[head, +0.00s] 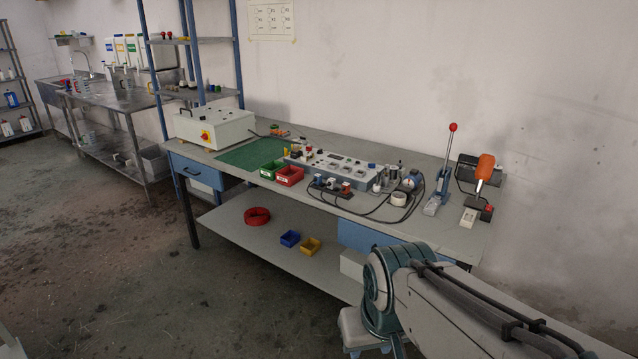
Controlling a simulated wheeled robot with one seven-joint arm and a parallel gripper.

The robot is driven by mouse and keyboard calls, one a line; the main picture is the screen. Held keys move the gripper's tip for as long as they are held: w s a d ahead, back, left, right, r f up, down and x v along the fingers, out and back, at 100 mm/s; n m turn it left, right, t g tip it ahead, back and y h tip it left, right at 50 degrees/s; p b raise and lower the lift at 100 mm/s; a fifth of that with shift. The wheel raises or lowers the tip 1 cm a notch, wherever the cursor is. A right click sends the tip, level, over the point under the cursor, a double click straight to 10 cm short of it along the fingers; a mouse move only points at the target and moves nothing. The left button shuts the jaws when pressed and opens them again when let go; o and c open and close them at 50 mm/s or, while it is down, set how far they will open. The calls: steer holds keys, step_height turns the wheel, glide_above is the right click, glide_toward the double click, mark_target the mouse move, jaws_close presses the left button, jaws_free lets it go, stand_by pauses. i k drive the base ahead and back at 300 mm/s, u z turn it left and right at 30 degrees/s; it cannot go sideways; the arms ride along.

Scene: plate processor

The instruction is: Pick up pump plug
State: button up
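A workbench (420,228) stands along the wall. A dark power strip (322,184) with small plugs in it lies near its front edge, and dark cables run from it to the right. An orange-brown plug-like piece (346,187) shows on the strip. The pump plug cannot be told apart from the other plugs at this size. My arm reaches in from the lower right, in front of the bench and apart from the strip.
A grey control box (335,168), red bin (289,176) and green bin (270,170) stand near the strip. A red-knobbed lever press (444,175) and an orange-handled tool (485,172) stand at the right end. The floor (190,290) at left is clear.

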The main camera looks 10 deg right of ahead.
mark_target(331, 182)
steer(key=z, duration=0.15)
steer(key=i, duration=2.4)
steer(key=u, duration=0.4)
